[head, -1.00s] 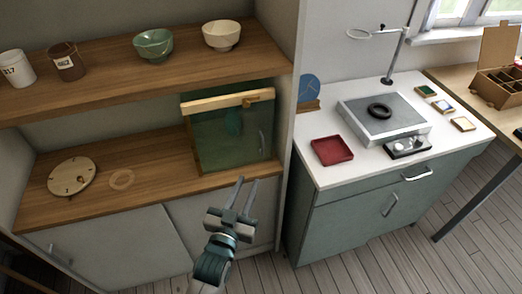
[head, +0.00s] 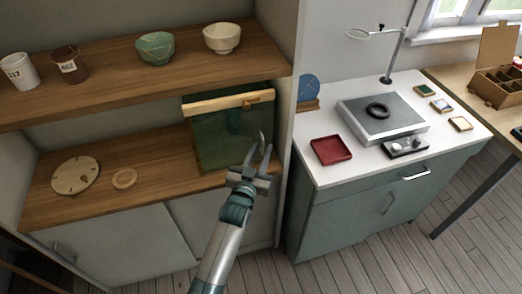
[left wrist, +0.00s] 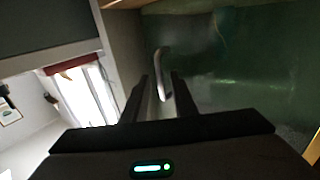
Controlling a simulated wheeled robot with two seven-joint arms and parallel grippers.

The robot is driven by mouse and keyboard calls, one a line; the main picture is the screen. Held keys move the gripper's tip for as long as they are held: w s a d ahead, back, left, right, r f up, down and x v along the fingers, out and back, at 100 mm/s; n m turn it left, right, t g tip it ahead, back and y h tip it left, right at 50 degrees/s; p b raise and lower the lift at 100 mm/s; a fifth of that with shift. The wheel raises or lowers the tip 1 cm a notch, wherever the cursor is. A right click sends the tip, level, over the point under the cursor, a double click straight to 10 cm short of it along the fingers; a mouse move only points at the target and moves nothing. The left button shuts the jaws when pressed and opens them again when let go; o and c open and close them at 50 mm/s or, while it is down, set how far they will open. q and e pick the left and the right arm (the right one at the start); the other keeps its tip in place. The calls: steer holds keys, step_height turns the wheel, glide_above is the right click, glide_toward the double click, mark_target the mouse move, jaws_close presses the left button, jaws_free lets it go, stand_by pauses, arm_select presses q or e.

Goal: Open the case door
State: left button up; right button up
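The case (head: 222,130) stands on the lower wooden shelf, with a wooden top rail and a dark green glass door. A small wooden latch piece (head: 258,98) sits on the rail. The door's pale curved handle (head: 263,142) is near its right edge. My left gripper (head: 260,160) is open in front of the handle. In the left wrist view the handle (left wrist: 162,72) stands upright beyond the fingers, and its lower end lies between the fingertips (left wrist: 158,82). I cannot tell whether the fingers touch it. The door looks shut. My right gripper is not in view.
A clock-like disc (head: 75,176) and a ring (head: 124,179) lie on the lower shelf, left of the case. Bowls (head: 155,47) and cups (head: 70,63) stand on the upper shelf. A white partition (head: 290,130) rises close on the right of the case.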

arm_select(q)
jaws_close()
stand_by(1.5)
